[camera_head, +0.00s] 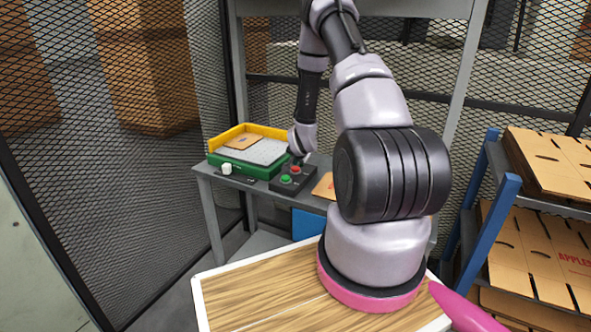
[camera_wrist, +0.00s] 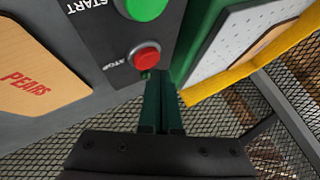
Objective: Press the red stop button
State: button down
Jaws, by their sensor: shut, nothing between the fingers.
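The red stop button (camera_wrist: 145,56) sits on a dark control panel (camera_wrist: 95,42), marked STOP beside it. The green start button (camera_wrist: 146,8) is on the same panel, at the top edge of the wrist view. In the head view the red button (camera_head: 296,169) and green button (camera_head: 286,179) show on the dark box (camera_head: 296,181) on the table. My gripper (camera_wrist: 157,76) is shut and empty, its fingertips close by the red button's edge in the wrist view. I cannot tell whether they touch it. In the head view my wrist hides most of the gripper.
A green stacker with a yellow rim (camera_head: 250,131) stands left of the control box on the grey table (camera_head: 205,171). A cardboard blank marked PEARS (camera_wrist: 30,78) lies on the panel's other side. A blue-posted rack (camera_head: 498,215) holds cardboard at right. Mesh fencing (camera_head: 90,200) encloses the area.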

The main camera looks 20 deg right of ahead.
jog(key=shift+r, duration=0.15)
jog(key=shift+r, duration=2.5)
jog(key=shift+r, duration=0.3)
notch_tip(320, 180, up, 13)
jog(key=n, duration=0.2)
send_over(295, 170)
jog(key=s+a, duration=0.2)
jog(key=a, duration=0.2)
jog(key=s+a+r+n+y, duration=0.1)
jog(key=s+a+r, duration=0.25)
jog(key=r, duration=0.35)
jog(key=s+a+r+n+y, duration=0.1)
jog(key=s+a+r, duration=0.1)
jog(key=s+r, duration=0.4)
jog(key=s+a+r+n+y, duration=0.1)
jog(key=s+r, duration=0.3)
jog(key=s, duration=0.4)
jog(key=s+a+r+n+g, duration=0.1)
jog(key=s+a+r, duration=0.2)
jog(key=s, duration=0.5)
jog(key=s+a+r+n+y, duration=0.1)
jog(key=s+a+r, duration=0.3)
jog(key=s, duration=0.4)
jog(key=shift+r+n+g+y, duration=0.3)
jog(key=shift+r+n, duration=0.05)
jog(key=shift+n, duration=0.15)
